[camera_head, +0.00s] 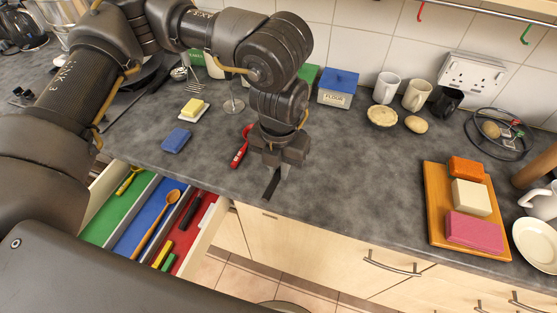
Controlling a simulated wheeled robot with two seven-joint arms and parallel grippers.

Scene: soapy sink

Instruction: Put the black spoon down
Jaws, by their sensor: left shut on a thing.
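My left gripper (280,170) points down over the grey counter, close to its front edge. It is shut on the black spoon (270,186). Only a short dark part of the spoon shows below the fingers; the rest is hidden by the gripper. I cannot tell whether the spoon touches the counter. My right gripper is not in view.
An open drawer (214,226) at lower left has green, blue and red compartments with a wooden spoon (172,197) and other utensils. A red-handled utensil (240,147) lies left of the gripper. A board (436,205) with coloured blocks stands right. Counter between is clear.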

